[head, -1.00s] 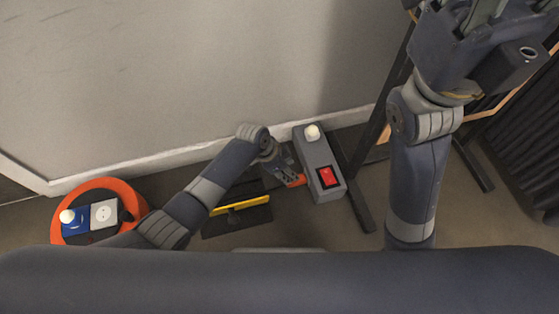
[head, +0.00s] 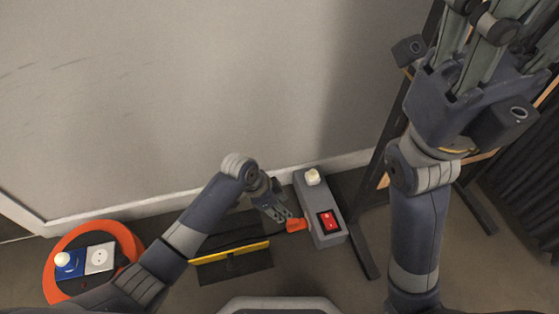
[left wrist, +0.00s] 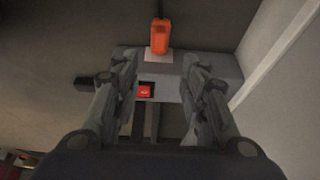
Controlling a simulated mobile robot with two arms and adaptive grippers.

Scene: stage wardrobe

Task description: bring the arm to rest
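A grey box (head: 320,208) with a red switch (head: 328,222) and a pale knob stands on the floor by the wall. An orange piece, seemingly a plug (head: 296,224), sits against its left side. In the left wrist view the orange piece (left wrist: 160,37) stands on a pale patch of the box, beyond my fingertips. My left gripper (head: 283,212) is beside the orange piece. Its fingers (left wrist: 160,65) are spread apart with nothing between them. My right gripper (head: 498,35) is raised at the upper right; its fingertips are cut off by the frame.
An orange reel (head: 60,290) with a blue-and-white socket top lies at the left. A dark pan with a yellow bar (head: 230,254) lies under my left arm. A dark stand (head: 372,190) rises right of the box, with a dark curtain (head: 525,190) behind.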

